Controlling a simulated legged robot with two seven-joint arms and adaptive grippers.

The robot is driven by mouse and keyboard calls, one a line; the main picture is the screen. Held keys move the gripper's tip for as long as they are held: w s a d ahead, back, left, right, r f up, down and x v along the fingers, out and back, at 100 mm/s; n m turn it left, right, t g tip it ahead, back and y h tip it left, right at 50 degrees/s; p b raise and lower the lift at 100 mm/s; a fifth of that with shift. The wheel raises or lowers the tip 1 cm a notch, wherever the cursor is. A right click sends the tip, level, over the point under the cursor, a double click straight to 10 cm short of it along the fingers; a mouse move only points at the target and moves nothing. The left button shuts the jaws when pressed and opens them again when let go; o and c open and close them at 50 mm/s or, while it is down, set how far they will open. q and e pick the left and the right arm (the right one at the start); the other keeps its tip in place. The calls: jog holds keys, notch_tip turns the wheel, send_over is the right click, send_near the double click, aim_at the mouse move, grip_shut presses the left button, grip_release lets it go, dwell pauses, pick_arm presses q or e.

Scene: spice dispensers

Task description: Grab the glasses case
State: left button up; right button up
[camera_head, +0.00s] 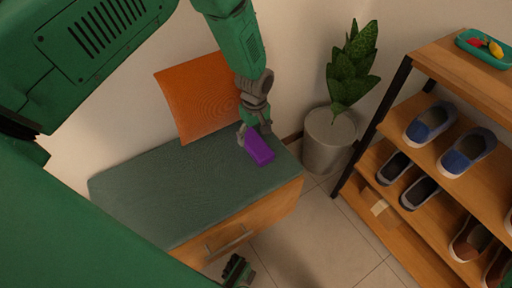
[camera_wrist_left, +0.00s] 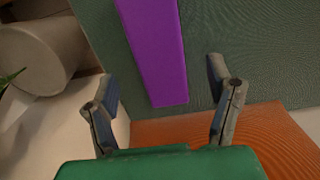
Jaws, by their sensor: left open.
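The purple glasses case (camera_head: 259,150) lies on the green cushion of the bench, near its back right end. In the left wrist view the case (camera_wrist_left: 158,50) is a long purple block whose near end lies between the two fingers, with a gap on each side. My left gripper (camera_head: 254,131) is open at the far end of the case, and its fingers (camera_wrist_left: 160,76) do not appear to touch it. A dark, green-edged part at the bottom of the head view (camera_head: 238,272) may be my right gripper; its jaws cannot be made out.
An orange pillow (camera_head: 200,100) leans on the wall behind the gripper. A potted plant (camera_head: 327,145) stands right of the bench. A wooden shoe rack (camera_head: 390,120) with several shoes stands further right.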

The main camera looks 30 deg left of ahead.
aim_at(255, 142)
pick_arm(q)
jog(key=shift+a+f, duration=0.1)
jog(key=shift+f, duration=0.4)
notch_tip(255, 142, down, 5)
jog(key=shift+w+r+b, duration=0.1)
jog(key=shift+b, duration=1.1)
jog(key=shift+r, duration=0.1)
jog(key=c, duration=1.3)
